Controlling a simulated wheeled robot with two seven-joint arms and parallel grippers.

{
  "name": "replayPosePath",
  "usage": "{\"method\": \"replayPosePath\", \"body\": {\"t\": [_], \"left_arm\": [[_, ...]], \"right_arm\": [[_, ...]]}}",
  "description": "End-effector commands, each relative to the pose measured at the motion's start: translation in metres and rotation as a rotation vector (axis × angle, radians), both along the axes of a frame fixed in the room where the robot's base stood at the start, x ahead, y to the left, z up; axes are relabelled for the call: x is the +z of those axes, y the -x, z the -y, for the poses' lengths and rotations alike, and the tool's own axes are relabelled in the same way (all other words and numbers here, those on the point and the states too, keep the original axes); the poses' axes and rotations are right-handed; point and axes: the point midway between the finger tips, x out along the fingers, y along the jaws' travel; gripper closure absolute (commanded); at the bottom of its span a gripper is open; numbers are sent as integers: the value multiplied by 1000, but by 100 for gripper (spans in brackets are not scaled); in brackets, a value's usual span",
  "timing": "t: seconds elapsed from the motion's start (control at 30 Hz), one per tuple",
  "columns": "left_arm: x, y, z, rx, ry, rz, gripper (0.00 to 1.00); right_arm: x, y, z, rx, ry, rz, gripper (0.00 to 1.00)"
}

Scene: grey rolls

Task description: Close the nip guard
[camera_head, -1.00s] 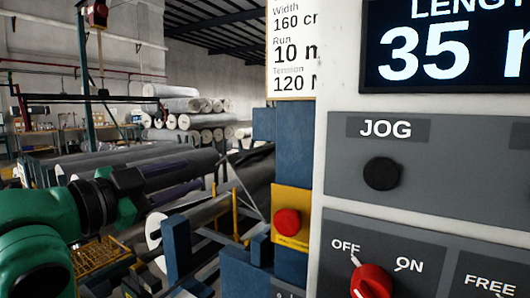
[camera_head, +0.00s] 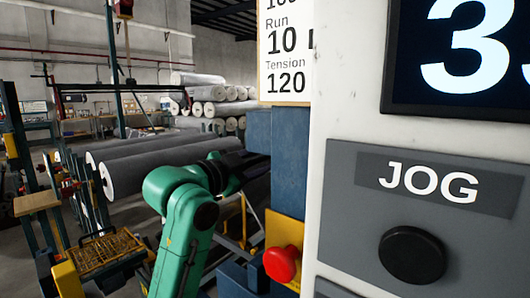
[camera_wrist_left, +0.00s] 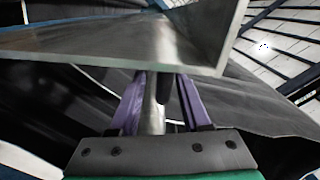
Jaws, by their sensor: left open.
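My left gripper (camera_wrist_left: 162,97) is open in the left wrist view, with its two purple fingers apart. A pale bar and a dark upright piece show between the fingers; I cannot tell whether either finger touches them. A grey metal panel with a folded edge (camera_wrist_left: 130,48), which looks like the nip guard, spans the view just beyond the fingertips. In the head view my green left arm reaches up and right, and its dark wrist goes behind the blue post (camera_head: 289,165). The fingers and the guard are hidden there. My right gripper is not in view.
A control panel with a black JOG button (camera_head: 412,255) fills the right of the head view. A red stop button (camera_head: 281,263) on a yellow plate stands close right of my left arm. Grey rolls (camera_head: 150,168) lie behind the arm.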

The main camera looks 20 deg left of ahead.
Motion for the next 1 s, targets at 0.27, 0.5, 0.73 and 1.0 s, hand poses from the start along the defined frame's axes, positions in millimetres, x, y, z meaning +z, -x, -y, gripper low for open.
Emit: {"method": "replayPosePath", "body": {"t": [0.27,0.5,0.73,1.0], "left_arm": [[0,-21,8,2,0,2,53],[0,-21,8,2,0,2,87],[-1,-21,8,1,0,-1,100],[-2,-21,8,0,0,-3,100]], "right_arm": [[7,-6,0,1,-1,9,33],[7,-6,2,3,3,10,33],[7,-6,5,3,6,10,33],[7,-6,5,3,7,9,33]]}}
